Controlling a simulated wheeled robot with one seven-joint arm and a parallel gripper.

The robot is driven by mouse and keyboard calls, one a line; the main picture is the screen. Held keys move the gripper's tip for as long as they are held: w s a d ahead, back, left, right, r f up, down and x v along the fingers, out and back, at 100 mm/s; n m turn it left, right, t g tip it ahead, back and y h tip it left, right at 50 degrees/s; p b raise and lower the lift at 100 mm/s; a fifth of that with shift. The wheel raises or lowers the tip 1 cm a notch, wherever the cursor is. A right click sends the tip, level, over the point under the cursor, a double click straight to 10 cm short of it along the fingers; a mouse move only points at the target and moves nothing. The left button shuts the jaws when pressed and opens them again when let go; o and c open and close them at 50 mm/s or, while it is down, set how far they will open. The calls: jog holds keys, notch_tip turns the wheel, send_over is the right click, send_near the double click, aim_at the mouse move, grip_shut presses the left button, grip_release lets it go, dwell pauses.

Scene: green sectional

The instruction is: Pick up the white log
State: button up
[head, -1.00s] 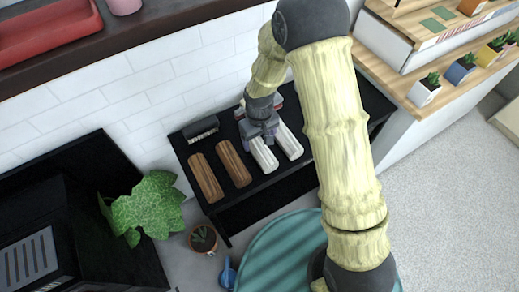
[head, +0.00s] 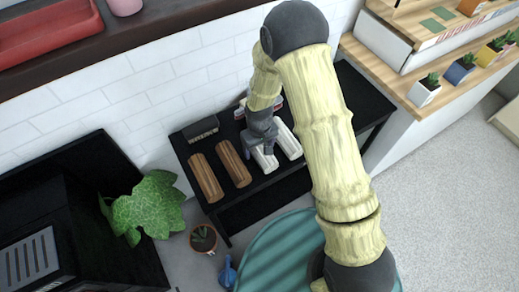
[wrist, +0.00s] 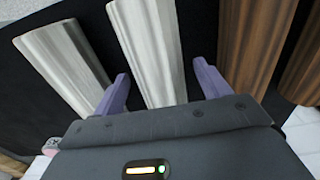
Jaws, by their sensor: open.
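Two white logs lie side by side on a black table (head: 210,150). The left white log (head: 264,158) is partly hidden by my gripper (head: 260,147) in the head view; the right white log (head: 289,141) lies just beside it. In the wrist view my gripper (wrist: 161,74) is open, its two purple-grey fingers apart. The white log nearer the brown ones (wrist: 148,45) runs between the fingers in that view, with nothing gripped. The other white log (wrist: 65,60) is outside the left finger. I cannot tell how far the fingertips reach down its sides.
Two brown logs (head: 206,178) (head: 233,163) lie left of the white ones. A dark box-like item (head: 201,129) sits at the table's back left, near the tiled wall (head: 140,90). A leafy plant (head: 150,205) and a small potted plant (head: 203,238) stand to the left.

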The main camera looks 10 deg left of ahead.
jog(key=c, duration=1.2)
jog(key=shift+r, duration=0.1)
jog(key=shift+c, duration=0.2)
notch_tip(320, 180, up, 10)
jog(key=shift+f, duration=0.1)
